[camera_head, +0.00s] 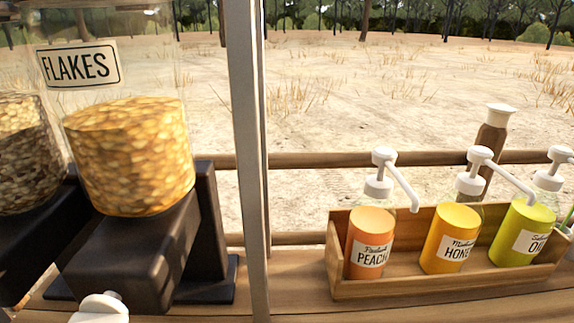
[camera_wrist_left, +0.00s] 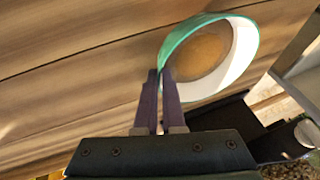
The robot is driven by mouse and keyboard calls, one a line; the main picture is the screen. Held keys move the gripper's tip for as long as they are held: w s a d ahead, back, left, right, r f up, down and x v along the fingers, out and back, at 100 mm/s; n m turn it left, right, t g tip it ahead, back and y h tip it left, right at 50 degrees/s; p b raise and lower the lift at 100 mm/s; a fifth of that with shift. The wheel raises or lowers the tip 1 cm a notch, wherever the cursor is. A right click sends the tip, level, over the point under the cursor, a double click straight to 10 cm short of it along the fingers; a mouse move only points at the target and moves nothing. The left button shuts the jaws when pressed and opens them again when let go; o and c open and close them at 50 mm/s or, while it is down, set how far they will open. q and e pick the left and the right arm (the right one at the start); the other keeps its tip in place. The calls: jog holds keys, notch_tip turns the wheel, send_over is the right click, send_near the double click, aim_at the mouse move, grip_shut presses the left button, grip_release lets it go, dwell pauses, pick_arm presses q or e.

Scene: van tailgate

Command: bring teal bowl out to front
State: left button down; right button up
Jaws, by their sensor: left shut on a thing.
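In the left wrist view a teal bowl (camera_wrist_left: 238,85), teal outside and white inside with a brownish round area in its bottom, is at the upper right. My left gripper (camera_wrist_left: 162,78) has its two dark fingers together on the bowl's near rim. The bowl's lower side and whether it touches the wood cannot be told. The head view shows neither the bowl nor either gripper.
A wooden surface (camera_wrist_left: 75,60) fills much of the wrist view. The head view shows a flakes dispenser (camera_head: 130,150) at left, a metal post (camera_head: 248,150), and a wooden crate (camera_head: 440,284) with pump bottles at right.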

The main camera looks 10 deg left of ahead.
pick_arm(q)
jog(key=shift+s+d, duration=0.1)
jog(key=shift+s, duration=0.25)
jog(key=c, duration=0.9)
grip_release()
jog(key=shift+c, duration=0.2)
jog(key=shift+w, duration=0.1)
